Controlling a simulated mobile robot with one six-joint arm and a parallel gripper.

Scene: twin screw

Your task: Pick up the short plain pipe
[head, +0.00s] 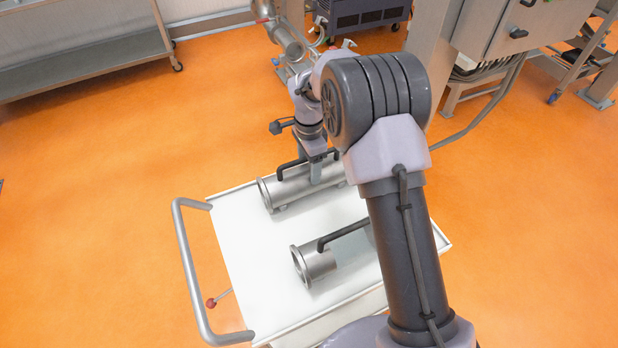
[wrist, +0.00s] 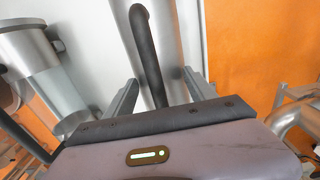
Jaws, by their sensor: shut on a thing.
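The short plain pipe (head: 283,190) is a metal tube with a flanged end and a black bar handle. It lies along the far side of the white cart top in the head view. My gripper (head: 325,172) is over it, shut on its black handle. In the wrist view the handle (wrist: 147,45) runs between my two fingers (wrist: 160,84), and part of the pipe's metal body (wrist: 177,50) shows behind it. The grip point itself is partly hidden by my palm. I cannot tell whether the pipe is clear of the cart.
A second pipe with a black handle (head: 316,263) lies nearer on the cart (head: 240,262). In the wrist view it has a clear section (wrist: 52,92). The cart's push handle (head: 187,262) is at left. A steel table (head: 85,65) and machinery (head: 510,35) stand behind.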

